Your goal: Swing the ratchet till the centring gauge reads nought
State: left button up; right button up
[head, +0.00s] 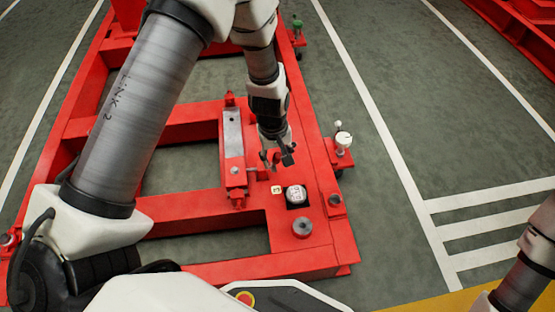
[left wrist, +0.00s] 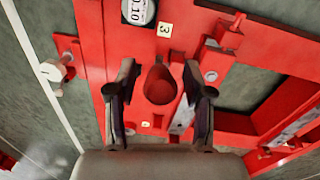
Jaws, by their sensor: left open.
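The centring gauge (head: 296,196) is a round white dial in a dark housing on the red frame. The left wrist view shows part of the gauge (left wrist: 138,11) at the top edge, with digits that look like 0.10. My left gripper (head: 278,158) is open above the frame, just behind the gauge in the head view. In the left wrist view its fingers (left wrist: 160,80) stand apart on either side of a red round socket-like part (left wrist: 160,86). I cannot tell whether they touch it. I cannot make out the ratchet for certain. My right gripper is out of view.
A label marked 3 (head: 277,189) sits beside the gauge. A grey round knob (head: 303,227) is in front of it. A slotted bar (head: 233,140) lies to the left. A white-knobbed fitting (head: 343,140) stands outside the frame's right rail.

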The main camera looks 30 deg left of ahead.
pick_arm(q)
jog(key=shift+r, duration=0.1)
grip_shut()
jog(key=p, duration=0.2)
jog(key=w+a+r+g+p, duration=0.1)
jog(key=w+h+p, duration=0.1)
jog(key=p, duration=0.1)
jog(key=shift+w+a+r+p, duration=0.25)
jog(key=shift+a+r+p, duration=0.05)
jog(key=shift+a+r, duration=0.1)
jog(key=shift+w+a+f+g+h+p, duration=0.1)
jog(key=shift+w+a+g+h+p, duration=0.2)
jog(key=shift+w+g, duration=0.15)
jog(key=shift+f, duration=0.1)
grip_release()
